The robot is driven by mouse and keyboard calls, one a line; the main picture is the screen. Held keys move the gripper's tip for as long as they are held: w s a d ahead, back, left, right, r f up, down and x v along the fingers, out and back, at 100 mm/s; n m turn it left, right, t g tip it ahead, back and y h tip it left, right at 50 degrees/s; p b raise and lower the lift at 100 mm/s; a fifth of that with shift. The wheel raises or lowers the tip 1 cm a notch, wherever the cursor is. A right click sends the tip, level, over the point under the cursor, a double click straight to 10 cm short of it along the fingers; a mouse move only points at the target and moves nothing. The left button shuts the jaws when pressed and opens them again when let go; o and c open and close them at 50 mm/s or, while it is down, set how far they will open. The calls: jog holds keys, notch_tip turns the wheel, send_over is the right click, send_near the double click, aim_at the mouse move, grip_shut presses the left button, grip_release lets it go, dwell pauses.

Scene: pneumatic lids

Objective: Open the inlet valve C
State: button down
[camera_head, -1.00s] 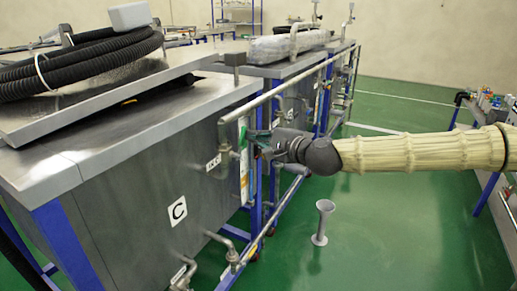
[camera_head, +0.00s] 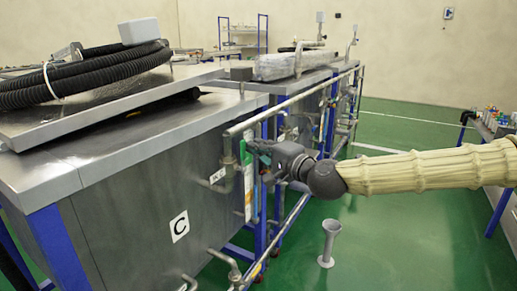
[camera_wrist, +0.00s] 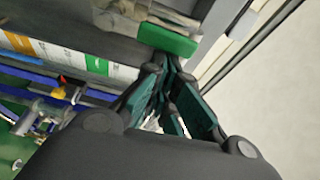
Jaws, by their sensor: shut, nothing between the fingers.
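A green valve handle (camera_head: 243,152) sits on the pipework at the right side of the steel tank marked C (camera_head: 179,226). It also shows in the wrist view as a flat green bar (camera_wrist: 168,40) on a metal fitting. My gripper (camera_head: 254,149) is right beside the handle, at about its height. In the wrist view my gripper (camera_wrist: 167,62) is shut with nothing held, its tips close to the green bar's lower edge. I cannot tell whether they touch it. A small white label (camera_head: 217,175) hangs by the pipe left of the handle.
Horizontal pipes (camera_head: 300,98) and blue frame posts run along the tanks near my gripper. A grey flared stand (camera_head: 328,243) is on the green floor below my arm. Black hose coils (camera_head: 85,78) lie on the tank lid. The floor to the right is mostly open.

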dwell(0.3)
jog(key=w+d, duration=0.2)
jog(key=w, duration=0.1)
jog(key=p+v, duration=0.1)
jog(key=v, duration=0.8)
jog(key=shift+s+d, duration=0.15)
jog(key=shift+d, duration=0.2)
jog(key=shift+r, duration=0.1)
